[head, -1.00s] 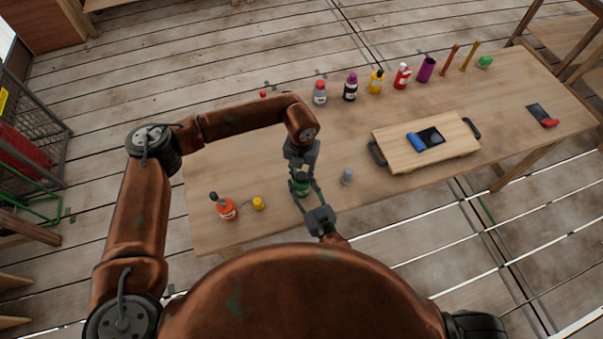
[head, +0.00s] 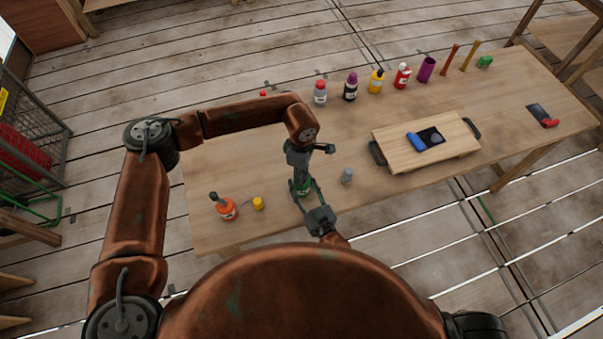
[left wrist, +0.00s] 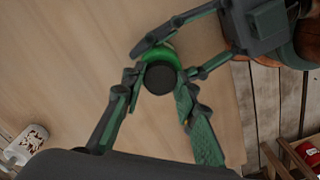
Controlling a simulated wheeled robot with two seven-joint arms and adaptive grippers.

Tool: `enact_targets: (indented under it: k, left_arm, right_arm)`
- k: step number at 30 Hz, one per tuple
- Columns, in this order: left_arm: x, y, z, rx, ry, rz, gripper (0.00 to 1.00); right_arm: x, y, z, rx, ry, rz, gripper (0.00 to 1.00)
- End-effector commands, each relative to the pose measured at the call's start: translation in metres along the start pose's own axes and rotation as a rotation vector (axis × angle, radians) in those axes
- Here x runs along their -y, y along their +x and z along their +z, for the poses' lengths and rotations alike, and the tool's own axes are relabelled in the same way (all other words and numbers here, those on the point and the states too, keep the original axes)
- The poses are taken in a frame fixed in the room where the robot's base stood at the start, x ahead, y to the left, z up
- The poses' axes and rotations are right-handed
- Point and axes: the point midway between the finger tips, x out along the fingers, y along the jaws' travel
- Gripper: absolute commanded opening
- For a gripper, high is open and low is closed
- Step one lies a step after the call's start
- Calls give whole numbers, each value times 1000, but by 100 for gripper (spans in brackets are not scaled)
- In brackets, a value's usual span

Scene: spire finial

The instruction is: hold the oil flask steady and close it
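The green oil flask (head: 303,186) stands near the table's front edge, mostly hidden by my grippers. In the left wrist view its green body (left wrist: 158,52) shows under a round dark top (left wrist: 160,79), which looks seated on it. My right gripper (head: 304,191) comes from the front with its fingers on both sides of the flask, apparently shut on it. My left gripper (head: 304,168) is above the flask, pointing down. Its fingers (left wrist: 158,82) are spread on either side of the dark top, with a gap visible.
A small grey piece (head: 347,175) stands just right of the grippers. An orange bottle (head: 226,208) and a yellow piece (head: 258,203) are to the left. A wooden board (head: 400,150) with handles lies right. Several bottles, including a purple-capped one (head: 350,88), line the back.

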Motion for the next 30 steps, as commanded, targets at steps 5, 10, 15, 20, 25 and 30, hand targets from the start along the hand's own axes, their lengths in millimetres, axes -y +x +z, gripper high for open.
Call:
enact_targets:
  k: [5,10,15,20,25,30]
  left_arm:
    - [0,0,0,0,-2,1,40]
    - [0,0,0,0,-2,0,44]
    - [0,-1,0,0,-3,0,44]
    - [-1,-13,0,0,-2,3,44]
    - [-1,-36,0,0,-3,3,44]
    - [0,-45,0,0,-2,0,44]
  right_arm:
    - [0,0,0,1,0,-1,0]
    - [0,0,0,1,0,-1,0]
    - [0,0,0,1,0,-1,0]
    - [0,0,0,1,0,-1,0]
    - [0,0,1,1,0,-1,0]
    - [0,0,0,1,0,-1,0]
